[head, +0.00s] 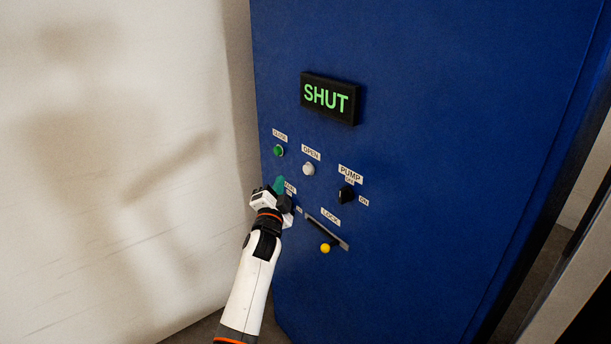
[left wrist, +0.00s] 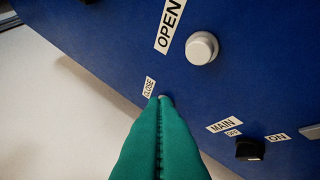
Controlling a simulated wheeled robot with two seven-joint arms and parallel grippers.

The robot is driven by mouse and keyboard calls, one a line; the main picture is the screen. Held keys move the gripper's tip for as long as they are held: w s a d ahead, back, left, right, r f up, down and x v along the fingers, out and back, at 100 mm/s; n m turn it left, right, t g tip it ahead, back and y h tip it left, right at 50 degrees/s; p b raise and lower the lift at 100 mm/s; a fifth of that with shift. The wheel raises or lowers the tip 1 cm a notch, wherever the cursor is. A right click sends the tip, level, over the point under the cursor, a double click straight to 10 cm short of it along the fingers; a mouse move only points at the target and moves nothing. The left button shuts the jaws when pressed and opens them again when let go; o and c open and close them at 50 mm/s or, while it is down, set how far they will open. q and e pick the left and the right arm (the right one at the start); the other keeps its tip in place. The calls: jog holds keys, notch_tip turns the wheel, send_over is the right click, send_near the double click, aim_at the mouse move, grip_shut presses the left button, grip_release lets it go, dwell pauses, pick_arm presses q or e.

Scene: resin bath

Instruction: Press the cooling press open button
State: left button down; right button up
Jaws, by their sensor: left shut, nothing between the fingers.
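The blue press panel (head: 430,150) carries a round white button (head: 309,169) under an OPEN label; the same white button (left wrist: 202,48) stands up and right of my fingertips in the left wrist view. A green button (head: 279,150) sits under the CLOSE label. My left gripper (head: 280,184) is shut and empty, in front of the panel below the CLOSE and OPEN buttons in the head view. In the left wrist view its green fingertips (left wrist: 161,99) lie beside the CLOSE label and hide most of that button. I cannot tell whether they touch the panel.
A display (head: 331,97) reads SHUT in green. A black PUMP knob (head: 346,194) and a LOCK slot with a yellow ball (head: 325,248) are right of my gripper. The black MAIN knob (left wrist: 250,149) is close by. A pale wall (head: 110,150) stands left.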

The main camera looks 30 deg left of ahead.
aim_at(308, 169)
pick_arm(q)
jog(key=shift+w+d+b, duration=0.35)
jog(key=shift+w+b, duration=0.25)
jog(key=shift+w, duration=0.25)
jog(key=shift+w+d+b, duration=0.4)
jog(key=shift+w+b, duration=0.15)
jog(key=shift+w, duration=0.35)
jog(key=shift+w+d+b, duration=0.35)
jog(key=shift+w+b, duration=0.25)
jog(key=shift+w, duration=0.25)
jog(key=shift+w+d+b, duration=0.2)
jog(key=shift+w+b, duration=0.2)
